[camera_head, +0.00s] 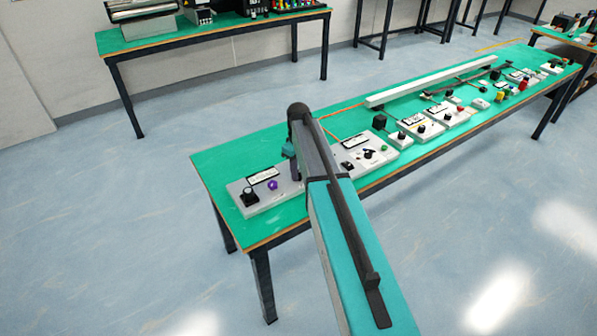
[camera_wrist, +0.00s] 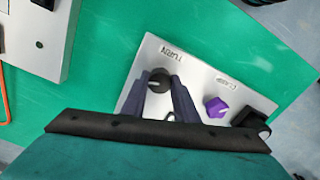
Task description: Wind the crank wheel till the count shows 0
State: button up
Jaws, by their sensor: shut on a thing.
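In the wrist view, my gripper (camera_wrist: 160,88) has its two dark fingers closed on either side of a black round knob, taken to be the crank wheel (camera_wrist: 159,80). The wheel stands on a pale panel (camera_wrist: 195,75) with upside-down lettering near it. In the head view the panel (camera_head: 233,188) lies at the near left end of the green table, and my arm hides the wheel. A white label strip (camera_head: 262,176) is on the panel; I cannot read a count on it.
A purple knob (camera_wrist: 216,107) and a black block-like part (camera_wrist: 252,122) sit on the same panel, to the right of my gripper. A second panel (camera_wrist: 35,50) lies at the upper left, with bare green tabletop (camera_wrist: 105,60) between. More panels line the table (camera_head: 215,160).

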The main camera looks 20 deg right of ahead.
jog(key=o, duration=1.1)
jog(key=shift+c, duration=0.2)
notch_tip(320, 180, up, 14)
jog(key=b, duration=0.2)
jog(key=shift+b, duration=0.3)
jog(key=shift+s+f, duration=0.1)
jog(key=shift+f, duration=0.05)
